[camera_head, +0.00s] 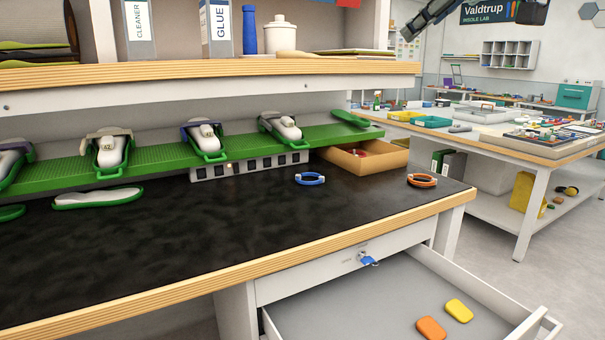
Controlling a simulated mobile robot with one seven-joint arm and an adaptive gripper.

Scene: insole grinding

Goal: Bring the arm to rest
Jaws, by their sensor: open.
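My gripper (472,22) shows at the top edge of the head view, right of the middle. Only its dark fingers are in view, one on each side of the wall sign, spread wide apart. It is open, and nothing shows between the fingers. It hangs high, apart from the bench and shelf. The rest of my arm is out of the frame.
An open drawer (350,300) juts out below, holding orange (431,328) and yellow (459,310) blocks. A shelf (200,72) overhangs the bench.

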